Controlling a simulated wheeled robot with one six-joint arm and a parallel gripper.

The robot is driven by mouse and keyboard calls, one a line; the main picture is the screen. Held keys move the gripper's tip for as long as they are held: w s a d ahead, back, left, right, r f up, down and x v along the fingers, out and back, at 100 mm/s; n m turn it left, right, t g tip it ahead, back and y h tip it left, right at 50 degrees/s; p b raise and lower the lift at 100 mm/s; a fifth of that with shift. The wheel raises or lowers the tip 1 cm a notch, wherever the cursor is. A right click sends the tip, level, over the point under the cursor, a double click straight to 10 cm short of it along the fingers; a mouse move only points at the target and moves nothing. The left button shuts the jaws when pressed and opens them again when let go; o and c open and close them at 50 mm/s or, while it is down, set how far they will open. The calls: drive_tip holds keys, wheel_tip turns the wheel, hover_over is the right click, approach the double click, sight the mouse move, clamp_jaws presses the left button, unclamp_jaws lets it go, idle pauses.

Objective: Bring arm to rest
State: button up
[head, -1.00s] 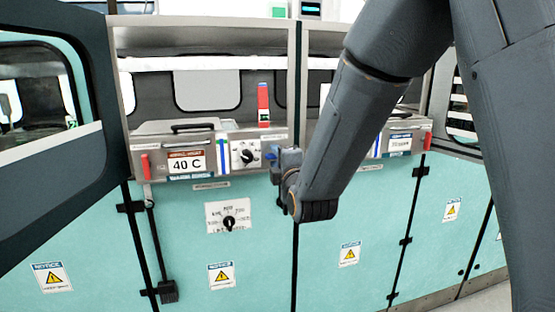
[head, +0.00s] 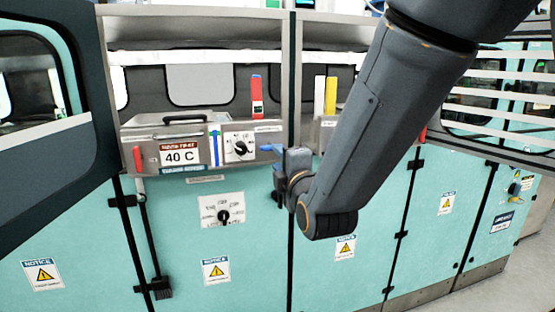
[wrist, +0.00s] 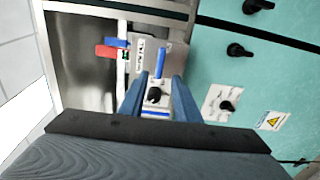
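My arm (head: 385,110) reaches down from the upper right in the head view. My gripper (head: 272,150) is at its end, beside the left module's control panel, just right of a black knob (head: 240,148) on a white plate. In the wrist view my gripper (wrist: 158,80) shows two blue-grey fingers standing apart. The black knob (wrist: 153,95) shows in the gap between them, with nothing visibly gripped. Whether the fingers touch the panel cannot be told.
The left module has a 40 C label (head: 181,156), a red handle (head: 137,158) and a red upright piece (head: 257,97). A lower knob (head: 223,216) sits on the teal cabinet front (head: 180,260). My forearm hides part of the right module. Floor (head: 515,280) shows at lower right.

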drive_tip(key=s+d+f+m+g+h, duration=0.2)
drive_tip(key=s+d+f+m+g, duration=0.2)
drive_tip(key=d+f+m, duration=0.3)
drive_tip(key=s+d+f+m+g+h, duration=0.25)
drive_tip(key=d+f+m+g, duration=0.2)
drive_tip(key=f, duration=0.55)
drive_tip(key=s+d+f+m+g, duration=0.2)
drive_tip(key=s+d+m+g, duration=0.1)
drive_tip(key=s, duration=0.6)
drive_tip(key=s+d+f+m+g, duration=0.3)
drive_tip(key=s+d+m+g, duration=0.1)
drive_tip(key=s+m, duration=0.3)
drive_tip(key=shift+s+f+g, duration=0.35)
drive_tip(key=shift+s+g, duration=0.4)
drive_tip(key=shift+s, duration=0.2)
drive_tip(key=shift+h, duration=0.25)
idle(3.5)
